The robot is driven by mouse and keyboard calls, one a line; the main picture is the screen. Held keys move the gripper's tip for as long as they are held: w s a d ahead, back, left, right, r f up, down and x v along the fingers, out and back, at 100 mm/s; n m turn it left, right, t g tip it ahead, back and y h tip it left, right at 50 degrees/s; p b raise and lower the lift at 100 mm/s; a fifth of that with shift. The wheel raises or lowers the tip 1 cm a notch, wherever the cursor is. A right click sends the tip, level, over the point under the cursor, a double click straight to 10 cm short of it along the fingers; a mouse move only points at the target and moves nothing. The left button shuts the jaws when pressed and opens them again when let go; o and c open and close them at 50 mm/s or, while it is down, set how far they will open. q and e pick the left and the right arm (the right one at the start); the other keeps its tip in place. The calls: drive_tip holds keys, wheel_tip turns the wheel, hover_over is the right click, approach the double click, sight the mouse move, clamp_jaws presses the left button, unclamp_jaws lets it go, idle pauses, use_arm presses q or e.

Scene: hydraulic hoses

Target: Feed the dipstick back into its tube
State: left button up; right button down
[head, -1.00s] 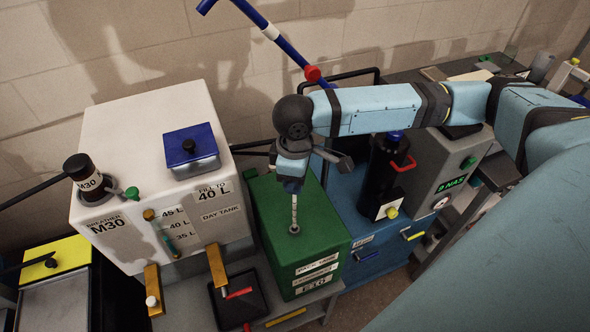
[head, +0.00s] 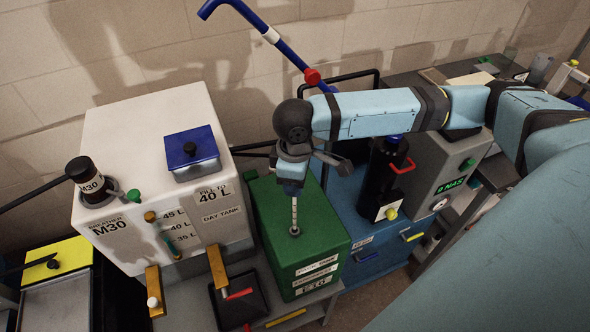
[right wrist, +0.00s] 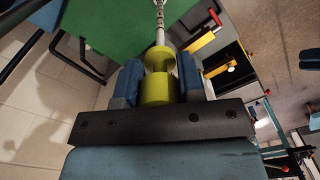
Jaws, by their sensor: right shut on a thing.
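My right gripper (head: 292,186) points down above the green tank (head: 317,239) and is shut on the dipstick. The dipstick's pale rod (head: 294,213) hangs upright below the gripper. Its lower end meets a small round fitting on the tank's top; I cannot tell how far it is inside the tube. In the right wrist view the gripper's blue fingers (right wrist: 159,74) flank the dipstick's yellow-green handle (right wrist: 156,90), and the rod runs away toward the green top. My left gripper is not in view.
A white day tank (head: 150,130) with a blue-lidded filler (head: 191,145) and a black breather (head: 85,173) stands at the left. A black filter (head: 386,175) stands close at the right. A blue pipe (head: 262,30) rises behind, and a black tray (head: 258,303) lies in front.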

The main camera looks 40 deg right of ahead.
sight(295, 228)
drive_tip(key=shift+f+b, duration=1.8)
drive_tip(key=shift+f, duration=7.25)
drive_tip(key=c, duration=0.7)
unclamp_jaws()
drive_tip(key=shift+o, duration=0.2)
